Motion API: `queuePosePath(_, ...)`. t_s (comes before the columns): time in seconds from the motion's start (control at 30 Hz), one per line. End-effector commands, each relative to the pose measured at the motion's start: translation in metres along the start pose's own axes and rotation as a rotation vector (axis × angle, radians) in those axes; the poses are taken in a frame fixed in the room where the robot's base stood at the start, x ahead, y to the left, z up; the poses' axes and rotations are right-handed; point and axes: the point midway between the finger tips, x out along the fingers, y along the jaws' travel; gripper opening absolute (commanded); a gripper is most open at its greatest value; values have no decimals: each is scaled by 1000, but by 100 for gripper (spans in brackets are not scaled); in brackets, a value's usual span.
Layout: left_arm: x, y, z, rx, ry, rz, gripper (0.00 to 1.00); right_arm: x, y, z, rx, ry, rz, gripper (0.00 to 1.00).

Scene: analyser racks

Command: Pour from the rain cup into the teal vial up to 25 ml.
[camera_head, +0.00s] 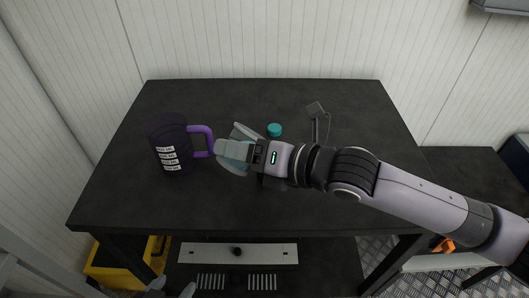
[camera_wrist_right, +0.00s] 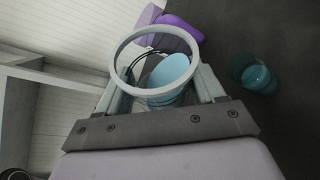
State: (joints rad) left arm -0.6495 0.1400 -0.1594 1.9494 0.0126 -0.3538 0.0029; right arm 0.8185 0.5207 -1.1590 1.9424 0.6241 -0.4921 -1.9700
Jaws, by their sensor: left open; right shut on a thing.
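A pale-rimmed clear cup with light-blue liquid, which I take as the rain cup (camera_head: 243,131), is between the fingers of my right gripper (camera_head: 232,152). Its open rim and liquid show in the right wrist view (camera_wrist_right: 170,72). My right gripper is shut on it and partly hides it. The small teal vial (camera_head: 274,130) stands on the table, apart from the cup and just to its right; it also shows in the right wrist view (camera_wrist_right: 258,78). Its fill level is too small to read. My left gripper (camera_head: 172,288) is open at the bottom edge, away from both.
A dark mug (camera_head: 172,132) with a purple handle and several white labels stands left of my right gripper, its handle close to the fingers. A small grey device (camera_head: 316,109) with a cable stands behind my right arm. The black table (camera_head: 340,210) is clear in front.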

Motion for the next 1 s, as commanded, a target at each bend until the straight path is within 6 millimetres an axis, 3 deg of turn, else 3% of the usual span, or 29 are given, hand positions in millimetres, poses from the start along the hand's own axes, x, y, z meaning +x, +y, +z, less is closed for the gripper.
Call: queuePosePath(1.0,0,0,0,0,0,0,67,1,-2,-1,57,-2,25,35)
